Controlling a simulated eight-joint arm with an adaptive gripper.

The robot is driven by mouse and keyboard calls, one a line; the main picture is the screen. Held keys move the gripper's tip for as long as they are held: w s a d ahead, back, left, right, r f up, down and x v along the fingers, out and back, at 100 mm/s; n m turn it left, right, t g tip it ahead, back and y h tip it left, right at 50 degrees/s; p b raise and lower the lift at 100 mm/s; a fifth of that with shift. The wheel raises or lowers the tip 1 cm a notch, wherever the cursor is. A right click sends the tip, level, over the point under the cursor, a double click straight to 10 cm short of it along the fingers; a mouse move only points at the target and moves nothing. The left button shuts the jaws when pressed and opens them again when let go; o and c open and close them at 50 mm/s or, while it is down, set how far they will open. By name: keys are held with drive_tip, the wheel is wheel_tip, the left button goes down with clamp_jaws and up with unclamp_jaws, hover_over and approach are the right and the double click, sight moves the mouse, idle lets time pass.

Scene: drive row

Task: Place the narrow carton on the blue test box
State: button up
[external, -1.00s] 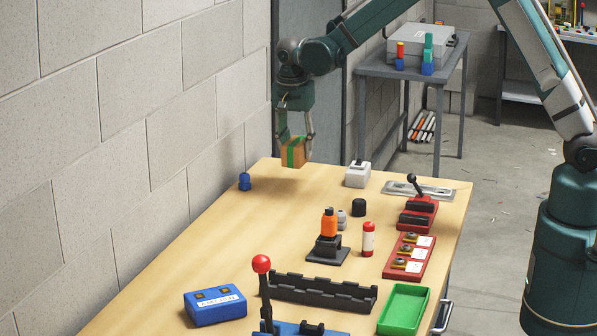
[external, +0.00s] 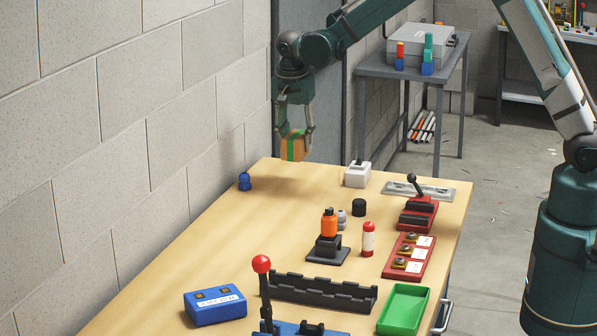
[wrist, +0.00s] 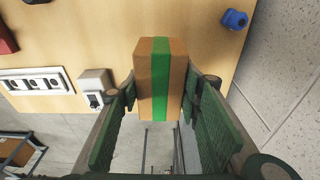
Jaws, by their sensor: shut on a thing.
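The narrow carton (external: 294,147) is a brown box with a green stripe, held up in the air over the far end of the table. My gripper (external: 294,142) is shut on it, with one finger on each side. In the wrist view the carton (wrist: 160,78) sits upright between the two green finger pads of my gripper (wrist: 160,105). The blue test box (external: 215,306) lies on the table at the near left, with a white label and two dark squares on top. It is well apart from the carton and is not in the wrist view.
A red-knobbed lever (external: 262,265) stands right of the blue test box, beside a dark toothed rail (external: 322,292). An orange-topped piece (external: 329,225), a red-white cylinder (external: 368,239) and a green tray (external: 403,309) stand further right. The table's left middle (external: 215,235) is clear.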

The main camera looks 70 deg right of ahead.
drive_tip(key=w+a+r+n+t+p, duration=0.2)
drive_tip(key=a+n, duration=0.8)
drive_tip(key=a, duration=2.7)
drive_tip(key=s+a+r+n, duration=0.1)
drive_tip(key=s+a+n, duration=0.1)
drive_tip(key=a, duration=0.9)
drive_tip(key=s+a+r+n+y+p, duration=0.1)
drive_tip(key=s+a+n, duration=0.2)
drive_tip(key=a, duration=0.9)
drive_tip(key=s+a+r+n+p, duration=0.1)
drive_tip(key=s+a+n, duration=0.2)
drive_tip(key=a, duration=0.8)
drive_tip(key=shift+a+n+y, duration=0.3)
drive_tip(key=shift+y, duration=0.1)
drive_tip(key=shift+f, duration=3.1)
